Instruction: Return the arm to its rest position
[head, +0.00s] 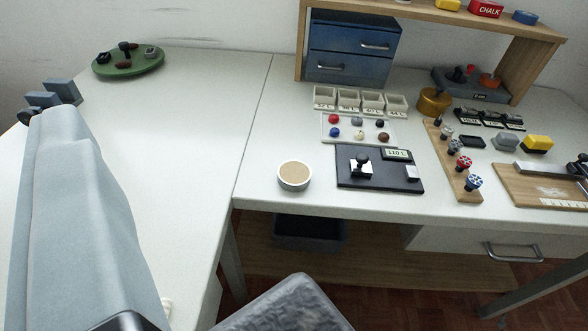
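My gripper (50,97) is at the far left in the head view, at the end of my long grey arm, over the left part of the white table (195,130). Its two grey finger blocks lie close together in the picture and partly overlap. I cannot tell whether they are open or shut. No held object shows between them. The green round tray (128,68) with several small dark pieces lies beyond it, a little to the right.
A beige-filled cup (294,176) stands near the front edge. Right of it are a black board (350,181) with a stamp, a white bead tray (345,120), small bins (348,103), a blue drawer unit (345,65) and a wooden shelf (545,50). The table's left-middle is clear.

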